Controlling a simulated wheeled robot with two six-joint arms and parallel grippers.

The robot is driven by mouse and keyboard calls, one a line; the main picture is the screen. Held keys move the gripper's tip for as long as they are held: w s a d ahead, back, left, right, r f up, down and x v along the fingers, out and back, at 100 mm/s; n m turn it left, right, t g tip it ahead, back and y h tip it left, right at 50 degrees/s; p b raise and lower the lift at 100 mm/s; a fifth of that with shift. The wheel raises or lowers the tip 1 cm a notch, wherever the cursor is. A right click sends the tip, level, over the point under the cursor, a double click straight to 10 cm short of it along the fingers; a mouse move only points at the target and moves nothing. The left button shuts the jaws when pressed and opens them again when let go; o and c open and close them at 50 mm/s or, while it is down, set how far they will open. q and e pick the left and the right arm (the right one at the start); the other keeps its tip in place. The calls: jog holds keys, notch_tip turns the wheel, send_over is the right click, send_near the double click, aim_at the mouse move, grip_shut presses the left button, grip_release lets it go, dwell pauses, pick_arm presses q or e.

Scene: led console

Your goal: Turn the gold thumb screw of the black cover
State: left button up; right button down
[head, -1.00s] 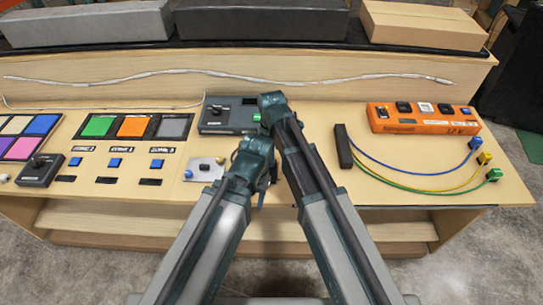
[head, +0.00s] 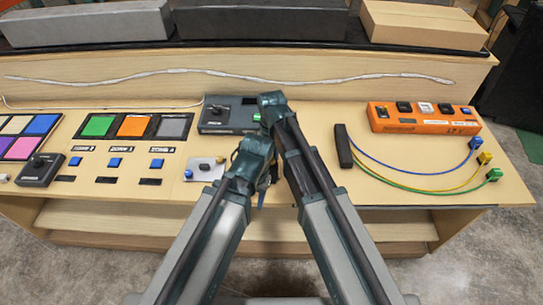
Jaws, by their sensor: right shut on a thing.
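A dark box (head: 226,128) with a black knob on top stands at the back middle of the bench, a small green part (head: 256,117) at its right end. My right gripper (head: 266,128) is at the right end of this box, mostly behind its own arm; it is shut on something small. The gold thumb screw and the black cover cannot be made out; the arms hide that spot. My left gripper (head: 261,188) is low, in front of the box and right of a silver plate (head: 203,168); its jaws are too hidden to judge.
An orange box (head: 422,119) with switches stands at the right, with blue, yellow and green cables from a black block (head: 343,147) in front of it. Coloured panels (head: 135,127) and a black knob box (head: 41,170) lie at the left. The bench front middle is under my arms.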

jog(key=m, duration=0.5)
jog(key=shift+w+m, duration=0.1)
jog(key=shift+m, duration=0.3)
jog(key=m, duration=1)
jog(key=shift+m, duration=0.4)
jog(key=m, duration=0.5)
jog(key=shift+m, duration=0.4)
jog(key=c, duration=0.6)
grip_release()
jog(key=shift+r, duration=0.1)
